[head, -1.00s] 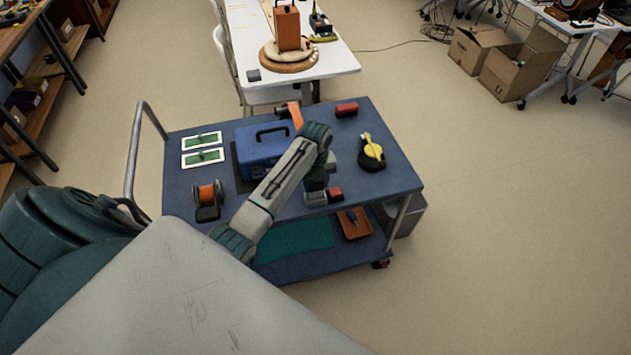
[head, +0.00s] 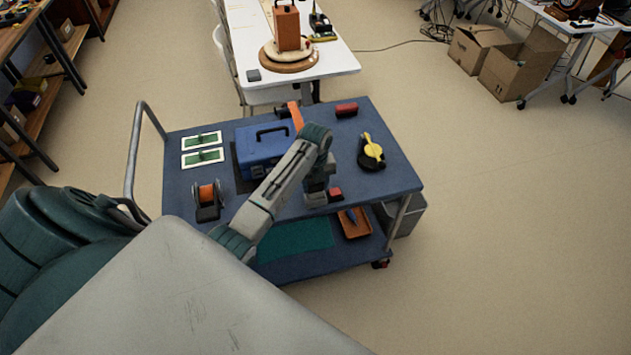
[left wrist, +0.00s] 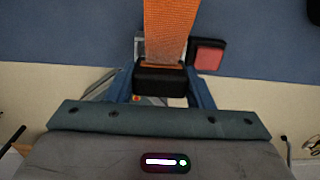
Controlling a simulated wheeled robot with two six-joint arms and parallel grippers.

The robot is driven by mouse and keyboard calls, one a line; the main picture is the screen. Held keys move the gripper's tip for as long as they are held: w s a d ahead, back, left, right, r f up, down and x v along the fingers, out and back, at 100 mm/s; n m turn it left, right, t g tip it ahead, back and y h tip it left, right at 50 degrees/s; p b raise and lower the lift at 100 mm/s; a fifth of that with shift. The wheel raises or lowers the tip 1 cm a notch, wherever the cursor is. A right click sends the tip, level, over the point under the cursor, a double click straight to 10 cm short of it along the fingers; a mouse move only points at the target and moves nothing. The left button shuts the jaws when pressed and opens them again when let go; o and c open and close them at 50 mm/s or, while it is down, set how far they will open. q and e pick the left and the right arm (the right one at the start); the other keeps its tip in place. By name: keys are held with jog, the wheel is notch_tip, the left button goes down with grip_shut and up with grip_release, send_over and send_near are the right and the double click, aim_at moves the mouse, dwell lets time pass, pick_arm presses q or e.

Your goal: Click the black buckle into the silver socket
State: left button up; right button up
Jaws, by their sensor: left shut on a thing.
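The black buckle (left wrist: 160,80) hangs on a wide orange strap (left wrist: 165,30) in the left wrist view. My left gripper (left wrist: 160,88) is shut on the buckle, one blue finger on each side. The strap also shows behind my arm in the head view (head: 296,116). A red square button in a dark surround (left wrist: 208,56), apparently part of the socket, is just right of the buckle; whether they touch is unclear. That red part (head: 336,194) also shows beside my left gripper (head: 316,198) near the cart's front edge. My right gripper is out of view.
On the blue cart top (head: 385,190) stand a blue toolbox (head: 258,148), an orange spool (head: 207,198), a yellow-and-black item (head: 371,152) and a red block (head: 346,109). Two green boards (head: 202,157) lie at the left. A handle rail (head: 133,150) rises on the left.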

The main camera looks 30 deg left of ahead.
pick_arm(q)
jog(key=shift+f, duration=0.75)
jog(key=shift+f+b, duration=0.55)
jog(key=shift+f, duration=0.1)
dwell(0.4)
dwell(0.4)
jog(key=o, duration=1)
notch_tip(320, 180, up, 8)
jog(key=p, duration=0.8)
